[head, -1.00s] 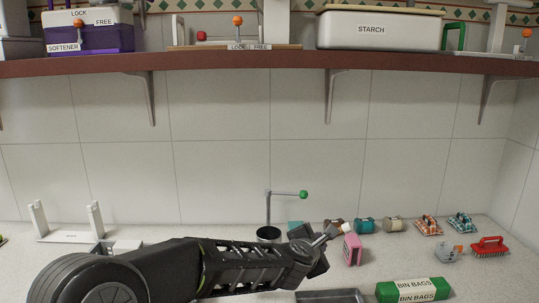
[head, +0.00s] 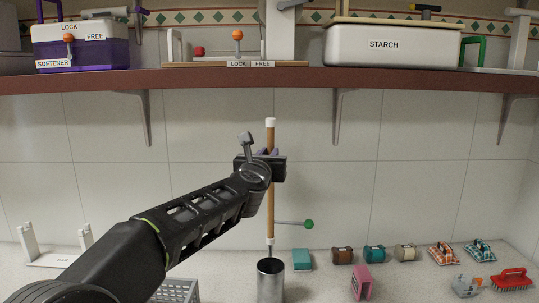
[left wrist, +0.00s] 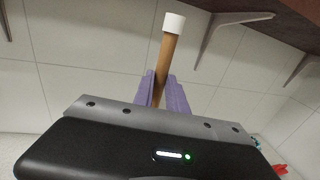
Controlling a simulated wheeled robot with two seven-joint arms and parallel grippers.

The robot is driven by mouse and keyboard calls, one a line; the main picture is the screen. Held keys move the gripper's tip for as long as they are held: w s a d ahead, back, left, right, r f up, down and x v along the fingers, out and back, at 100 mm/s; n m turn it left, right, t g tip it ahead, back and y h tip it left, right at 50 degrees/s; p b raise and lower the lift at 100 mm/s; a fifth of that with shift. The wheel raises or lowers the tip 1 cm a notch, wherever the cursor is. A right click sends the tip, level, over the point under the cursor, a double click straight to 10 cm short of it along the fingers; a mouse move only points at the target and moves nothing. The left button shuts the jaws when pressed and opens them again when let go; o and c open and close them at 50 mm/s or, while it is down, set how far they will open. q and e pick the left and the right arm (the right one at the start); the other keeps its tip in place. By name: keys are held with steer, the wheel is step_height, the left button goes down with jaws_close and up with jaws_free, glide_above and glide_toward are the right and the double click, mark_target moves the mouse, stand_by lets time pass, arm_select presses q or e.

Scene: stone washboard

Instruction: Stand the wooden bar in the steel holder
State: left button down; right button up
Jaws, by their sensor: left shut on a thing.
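The wooden bar (head: 270,209) is a long brown rod with a white cap, standing about upright in the head view. My left gripper (head: 268,157) is shut on its upper part. In the left wrist view the bar (left wrist: 164,58) rises between the purple finger pads (left wrist: 166,92), white cap on top. The steel holder (head: 270,282), a round metal cup, stands on the counter directly below the bar in the picture. The bar's lower end shows near the cup's rim; I cannot tell whether it is above, behind or inside it. My right gripper is not in view.
A lever with a green knob (head: 308,224) sticks out right beside the bar. A teal block (head: 302,259), a pink box (head: 362,281) and several rolls and brushes lie to the right. A grey basket (head: 178,291) is at left. A brown shelf (head: 220,80) runs above.

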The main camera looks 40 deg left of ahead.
arm_select(q)
steer(key=shift+f, duration=0.15)
steer(key=b, duration=0.6)
glide_above(270, 210)
steer(key=s, duration=0.1)
step_height(270, 210, down, 6)
steer(key=f+b, duration=0.6)
steer(key=b, duration=0.1)
steer(key=f+b, duration=0.3)
steer(key=f, duration=0.1)
steer(key=shift+s+d, duration=0.2)
steer(key=shift+d, duration=0.15)
